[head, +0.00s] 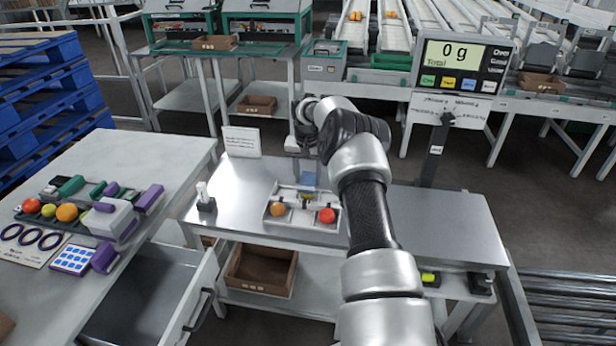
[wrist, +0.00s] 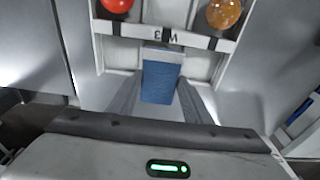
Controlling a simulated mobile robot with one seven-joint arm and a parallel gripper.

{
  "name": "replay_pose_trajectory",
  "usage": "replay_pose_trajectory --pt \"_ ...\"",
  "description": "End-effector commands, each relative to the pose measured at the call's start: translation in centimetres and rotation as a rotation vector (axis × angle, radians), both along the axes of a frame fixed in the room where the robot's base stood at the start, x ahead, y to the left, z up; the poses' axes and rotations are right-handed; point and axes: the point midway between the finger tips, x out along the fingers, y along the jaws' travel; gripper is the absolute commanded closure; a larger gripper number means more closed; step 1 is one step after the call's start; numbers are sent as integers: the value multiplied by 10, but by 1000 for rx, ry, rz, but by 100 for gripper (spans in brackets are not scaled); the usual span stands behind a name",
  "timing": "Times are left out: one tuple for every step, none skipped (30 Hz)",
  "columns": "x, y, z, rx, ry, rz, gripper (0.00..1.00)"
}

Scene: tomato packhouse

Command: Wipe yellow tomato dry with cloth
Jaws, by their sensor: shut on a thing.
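My gripper (wrist: 160,92) is shut on a blue cloth (wrist: 162,80), which hangs between the fingers at the near edge of the tray in the wrist view. The cloth shows as a small blue patch in the head view (head: 309,178). The yellow tomato (wrist: 224,12), orange-yellow with speckles on its skin, sits in a white divided tray (wrist: 112,55), at the upper right of the wrist view. In the head view it is in the tray's left part (head: 278,209). The cloth is apart from it. A red tomato (head: 327,215) sits in another compartment.
The tray stands on a steel table (head: 440,215). A white sign (head: 241,141) and a small stand (head: 205,198) are on its left part. A scale display (head: 461,66) reads 0 g. A left table (head: 150,150) holds more produce and tools. The table's right side looks clear.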

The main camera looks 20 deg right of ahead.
Motion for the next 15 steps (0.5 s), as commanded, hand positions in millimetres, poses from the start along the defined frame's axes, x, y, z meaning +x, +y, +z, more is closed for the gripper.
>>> replay_pose_trajectory --pt "0 0 -1 0 0 0 73" --pt "0 0 -1 0 0 0 73" --pt "0 0 -2 0 0 0 73" --pt "0 0 -2 0 0 0 73" --pt "0 0 -3 0 0 0 73" --pt "0 0 -3 0 0 0 73" --pt "0 0 -3 0 0 0 73" --pt "0 0 -4 0 0 0 73" --pt "0 0 -4 0 0 0 73" --pt "0 0 -5 0 0 0 73" --pt "0 0 -5 0 0 0 73" --pt "0 0 -4 0 0 0 73" --pt "0 0 -4 0 0 0 73" --pt "-1 1 -4 0 0 1 73" --pt "-1 1 -4 0 0 1 73"
